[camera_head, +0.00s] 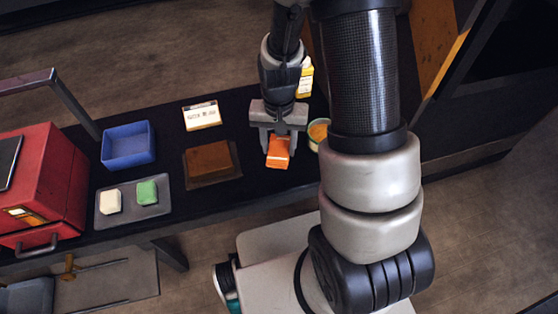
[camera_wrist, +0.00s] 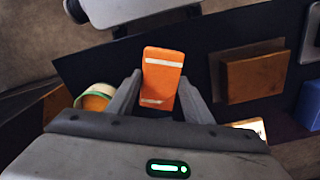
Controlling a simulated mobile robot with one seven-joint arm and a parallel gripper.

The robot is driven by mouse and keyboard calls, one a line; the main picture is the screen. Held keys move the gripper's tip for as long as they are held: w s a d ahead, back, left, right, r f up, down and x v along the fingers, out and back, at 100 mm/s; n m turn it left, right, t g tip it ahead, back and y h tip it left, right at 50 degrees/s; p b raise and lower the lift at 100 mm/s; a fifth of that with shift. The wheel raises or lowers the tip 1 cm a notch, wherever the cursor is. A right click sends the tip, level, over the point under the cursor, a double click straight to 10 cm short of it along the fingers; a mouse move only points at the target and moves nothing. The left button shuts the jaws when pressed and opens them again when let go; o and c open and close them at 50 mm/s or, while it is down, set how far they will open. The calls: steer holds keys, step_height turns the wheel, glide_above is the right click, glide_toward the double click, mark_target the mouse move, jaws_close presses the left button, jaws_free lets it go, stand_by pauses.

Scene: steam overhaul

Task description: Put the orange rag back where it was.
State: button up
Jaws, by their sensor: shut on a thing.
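The orange rag (camera_head: 278,154) is a folded, block-like orange piece. In the wrist view the rag (camera_wrist: 162,72) shows two pale bands across it. My gripper (camera_head: 278,143) is shut on it, with one finger on each side, and points down over the dark bench near its front edge. The gap between the rag and the bench top cannot be judged. A brown block (camera_head: 209,159) lies on a dark square plate (camera_head: 232,177) to the left of my gripper; the block (camera_wrist: 256,76) also shows at the right of the wrist view.
A round tin (camera_head: 319,129) with orange contents stands close right of my gripper, and a yellow bottle (camera_head: 305,79) behind it.

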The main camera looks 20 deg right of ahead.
step_height(320, 180, down, 7)
steer(key=shift+a+f+b, duration=0.1)
steer(key=shift+f+b, duration=0.05)
steer(key=shift+b, duration=0.6)
steer(key=shift+f, duration=0.2)
steer(key=o, duration=1)
steer(key=shift+r, duration=0.1)
